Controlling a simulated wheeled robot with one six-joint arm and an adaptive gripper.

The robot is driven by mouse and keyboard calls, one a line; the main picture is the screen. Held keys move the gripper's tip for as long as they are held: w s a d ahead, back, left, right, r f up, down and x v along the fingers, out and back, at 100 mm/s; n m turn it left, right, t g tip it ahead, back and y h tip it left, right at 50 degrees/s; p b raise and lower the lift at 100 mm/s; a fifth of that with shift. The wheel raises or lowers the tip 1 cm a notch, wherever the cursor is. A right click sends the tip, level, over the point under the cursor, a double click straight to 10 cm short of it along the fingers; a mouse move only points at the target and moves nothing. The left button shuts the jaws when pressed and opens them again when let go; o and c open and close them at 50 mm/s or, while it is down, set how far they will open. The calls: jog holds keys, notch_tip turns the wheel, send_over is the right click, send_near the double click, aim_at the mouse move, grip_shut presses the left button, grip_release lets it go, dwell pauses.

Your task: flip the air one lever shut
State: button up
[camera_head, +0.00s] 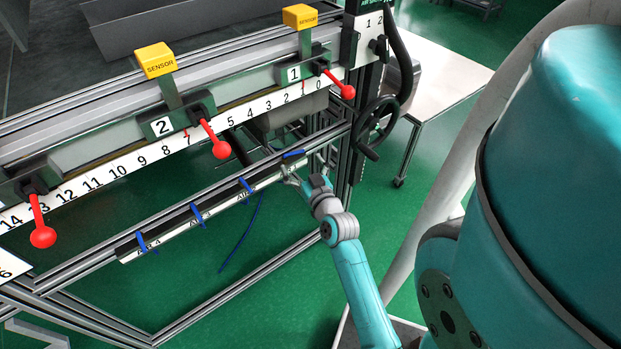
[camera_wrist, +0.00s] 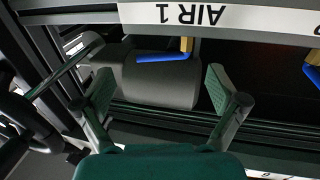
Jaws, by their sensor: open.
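The air one lever (camera_head: 292,154) is a blue handle at the right end of the labelled valve strip in the head view, lying roughly along the strip. In the wrist view, the blue lever (camera_wrist: 162,57) lies nearly level on a brass stem beneath the "AIR 1" label (camera_wrist: 190,14). My gripper (camera_head: 306,169) is at that end of the strip, close to the lever. In the wrist view, my gripper (camera_wrist: 160,88) has its fingers spread wide, with the lever ahead between their lines. Nothing is between the fingertips, and I see no contact with the lever.
Several other blue levers, such as one (camera_head: 246,189) to the left, lie across the strip. Above are a numbered rail (camera_head: 130,165) with red-knobbed clamps (camera_head: 221,150) and yellow sensor blocks (camera_head: 156,60). A black handwheel (camera_head: 375,128) is to the right. Green floor lies below.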

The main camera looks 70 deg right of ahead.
aim_at(294, 154)
jog(key=v, duration=0.6)
jog(key=shift+s+a, duration=0.2)
jog(key=shift+s, duration=0.1)
jog(key=shift+r, duration=0.1)
jog(key=shift+w+a, duration=0.15)
jog(key=shift+w, duration=0.1)
jog(key=c, duration=0.7)
jog(key=w+n, duration=0.1)
jog(key=w+a+f+n+y, duration=0.1)
jog(key=n, duration=0.1)
jog(key=shift+w+a+y, duration=0.15)
jog(key=shift+a+y, duration=0.05)
jog(key=shift+y, duration=0.1)
jog(key=c, duration=0.7)
jog(key=w+a+f+n+g, duration=0.2)
jog(key=w+f+n+g, duration=0.15)
jog(key=n, duration=0.55)
notch_tip(294, 154, up, 7)
jog(key=s+d+n+g+h, duration=0.1)
jog(key=s+d+g+h, duration=0.1)
jog(key=s+g+h, duration=0.15)
jog(key=shift+g+h, duration=0.35)
jog(key=shift+g, duration=0.05)
jog(key=x, duration=0.7)
jog(key=w+x, duration=0.1)
jog(key=x, duration=0.2)
jog(key=shift+d+f, duration=0.1)
jog(key=shift+f, duration=0.25)
jog(key=shift+c, duration=0.4)
